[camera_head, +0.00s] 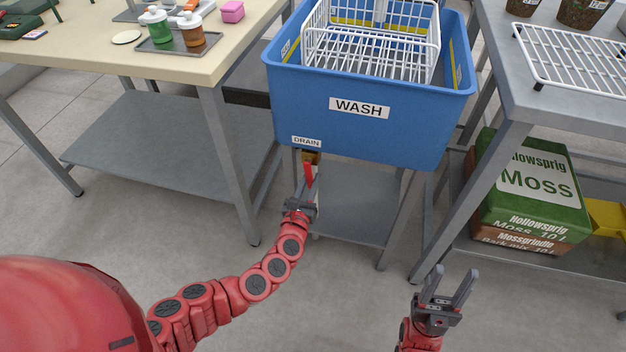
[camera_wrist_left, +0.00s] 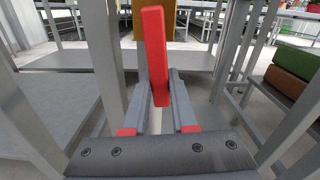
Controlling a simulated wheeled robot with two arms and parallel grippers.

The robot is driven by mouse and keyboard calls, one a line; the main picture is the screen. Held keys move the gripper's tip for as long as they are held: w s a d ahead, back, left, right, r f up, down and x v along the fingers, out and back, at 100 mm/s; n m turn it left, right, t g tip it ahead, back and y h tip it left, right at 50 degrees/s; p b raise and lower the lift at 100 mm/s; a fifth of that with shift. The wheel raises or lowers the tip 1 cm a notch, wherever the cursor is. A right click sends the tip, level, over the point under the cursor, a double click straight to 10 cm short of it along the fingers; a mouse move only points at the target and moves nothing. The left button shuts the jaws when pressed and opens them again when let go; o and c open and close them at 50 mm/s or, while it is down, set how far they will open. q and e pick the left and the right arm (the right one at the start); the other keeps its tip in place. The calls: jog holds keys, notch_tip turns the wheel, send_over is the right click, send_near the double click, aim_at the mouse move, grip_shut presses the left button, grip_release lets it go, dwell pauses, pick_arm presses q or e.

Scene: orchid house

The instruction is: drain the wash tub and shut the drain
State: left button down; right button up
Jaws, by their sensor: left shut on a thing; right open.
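The blue wash tub (camera_head: 420,135) stands on a grey metal stand, with a WASH label on its front and a DRAIN label at its lower left. Below that label is a brass drain valve (camera_head: 312,157) with a red handle (camera_head: 309,176) hanging down. My left gripper (camera_head: 303,193) is at the handle, its jaws shut on it. In the left wrist view, the red handle (camera_wrist_left: 155,60) stands between the two fingers, with the brass body behind it. My right gripper (camera_head: 448,284) is open and empty, low in front of the right bench. The water level is hidden.
A white wire rack (camera_head: 370,55) sits in the tub. A cream-topped table (camera_head: 90,57) with bottles on a tray stands left. A grey bench (camera_head: 545,110) with a green moss box (camera_head: 528,190) on its lower shelf stands right. The floor in front is clear.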

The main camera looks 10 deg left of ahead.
pick_arm(q)
jog(key=shift+a, duration=0.15)
dwell(0.3)
jog(key=c, duration=0.7)
grip_release()
jog(key=shift+s, duration=0.15)
jog(key=shift+s, duration=0.3)
jog(key=s, duration=0.5)
jog(key=s+p, duration=0.1)
jog(key=s, duration=1)
jog(key=shift+s+a, duration=0.25)
jog(key=shift+a, duration=0.05)
